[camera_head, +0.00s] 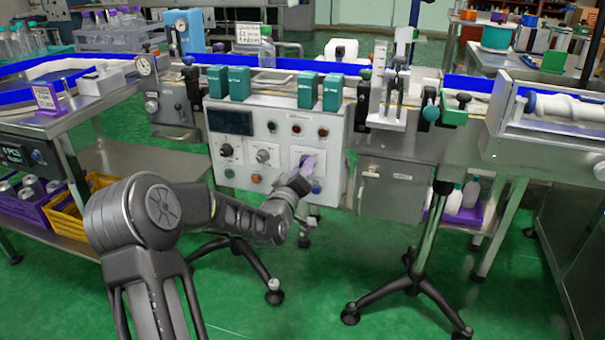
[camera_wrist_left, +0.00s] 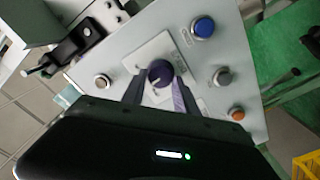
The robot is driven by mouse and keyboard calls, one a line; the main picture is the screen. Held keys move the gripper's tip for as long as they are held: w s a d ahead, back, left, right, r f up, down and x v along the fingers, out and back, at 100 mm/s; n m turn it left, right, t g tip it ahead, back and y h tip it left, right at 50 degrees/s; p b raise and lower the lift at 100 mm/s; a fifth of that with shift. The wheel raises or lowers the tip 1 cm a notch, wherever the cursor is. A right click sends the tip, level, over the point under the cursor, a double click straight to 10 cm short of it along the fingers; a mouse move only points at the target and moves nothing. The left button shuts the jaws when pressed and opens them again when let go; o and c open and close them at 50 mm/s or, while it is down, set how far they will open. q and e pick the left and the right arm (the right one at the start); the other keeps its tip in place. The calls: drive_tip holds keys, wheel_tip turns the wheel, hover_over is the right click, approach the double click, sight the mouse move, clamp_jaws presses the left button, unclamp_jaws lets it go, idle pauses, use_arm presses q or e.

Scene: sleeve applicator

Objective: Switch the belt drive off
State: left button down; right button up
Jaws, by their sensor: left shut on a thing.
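The control panel (camera_head: 277,131) is a light grey box on the front of the conveyor, with knobs, lamps and buttons. My left gripper (camera_head: 302,172) reaches its right part. In the left wrist view, my left gripper (camera_wrist_left: 160,85) has its two fingers on either side of a dark round knob (camera_wrist_left: 160,71), shut on it. The knob sits on a white plate (camera_wrist_left: 147,56). My right gripper is in neither view.
A blue button (camera_wrist_left: 203,28), a grey button (camera_wrist_left: 222,76) and an orange one (camera_wrist_left: 237,114) sit close to the fingers. A grey cabinet (camera_head: 394,187) stands right of the panel. Stand legs (camera_head: 411,286) spread over the green floor.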

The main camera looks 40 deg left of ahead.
use_arm(q)
drive_tip(key=shift+f+n+b, duration=0.15)
drive_tip(key=shift+n+b, duration=0.95)
drive_tip(key=shift+n, duration=2.8)
drive_tip(key=c, duration=0.9)
unclamp_jaws()
drive_tip(key=shift+c, duration=0.2)
drive_tip(key=p+v, duration=0.1)
drive_tip(key=v, duration=0.7)
